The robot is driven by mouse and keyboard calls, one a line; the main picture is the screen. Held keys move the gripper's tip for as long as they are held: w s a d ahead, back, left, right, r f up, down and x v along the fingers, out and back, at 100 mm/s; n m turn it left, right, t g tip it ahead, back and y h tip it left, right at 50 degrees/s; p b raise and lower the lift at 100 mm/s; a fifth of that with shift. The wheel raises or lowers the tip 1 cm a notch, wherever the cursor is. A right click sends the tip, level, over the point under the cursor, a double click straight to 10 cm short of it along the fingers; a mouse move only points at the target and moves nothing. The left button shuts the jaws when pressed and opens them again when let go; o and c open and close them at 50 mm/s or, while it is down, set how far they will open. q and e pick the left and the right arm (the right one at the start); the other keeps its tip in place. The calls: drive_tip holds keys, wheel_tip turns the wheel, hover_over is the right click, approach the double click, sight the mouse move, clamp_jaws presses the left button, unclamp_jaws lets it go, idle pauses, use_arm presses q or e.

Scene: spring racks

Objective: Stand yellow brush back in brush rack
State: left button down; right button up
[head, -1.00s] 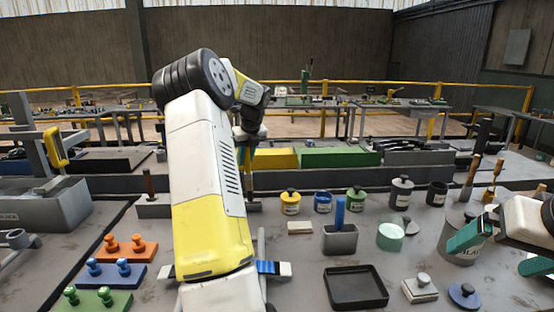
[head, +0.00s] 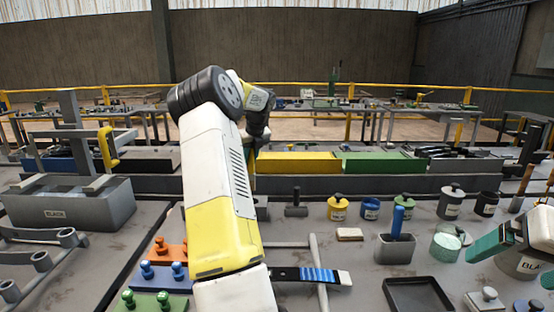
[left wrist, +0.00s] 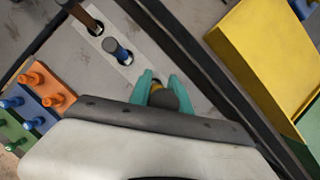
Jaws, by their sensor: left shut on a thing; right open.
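In the left wrist view, my left gripper (left wrist: 162,92) has its teal fingers shut on the yellow brush (left wrist: 157,87), whose dark round end and yellow band show between them. The grey brush rack (left wrist: 107,64) runs up to the left from there, with a brown-handled brush (left wrist: 88,20) and a blue brush (left wrist: 117,50) standing in it. The yellow brush is at the rack's near end; its lower end is hidden, so I cannot tell whether it is in a hole. In the head view my left arm hides most of the rack. My right gripper (head: 519,260) is open at the right edge.
Orange (head: 170,252), blue and green peg blocks stand left of my left arm. A grey bin (head: 70,208) is at the left. Paint pots (head: 338,209), a grey holder (head: 395,250) and a black tray (head: 418,295) are right. A yellow bin (head: 303,164) lies behind the rack.

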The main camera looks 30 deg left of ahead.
sight(250, 168)
use_arm(q)
drive_tip(key=shift+f, duration=5.45)
drive_tip(key=c, duration=0.7)
unclamp_jaws()
drive_tip(key=shift+o, duration=0.3)
drive_tip(key=shift+r, duration=3.55)
drive_tip(key=shift+d, duration=0.1)
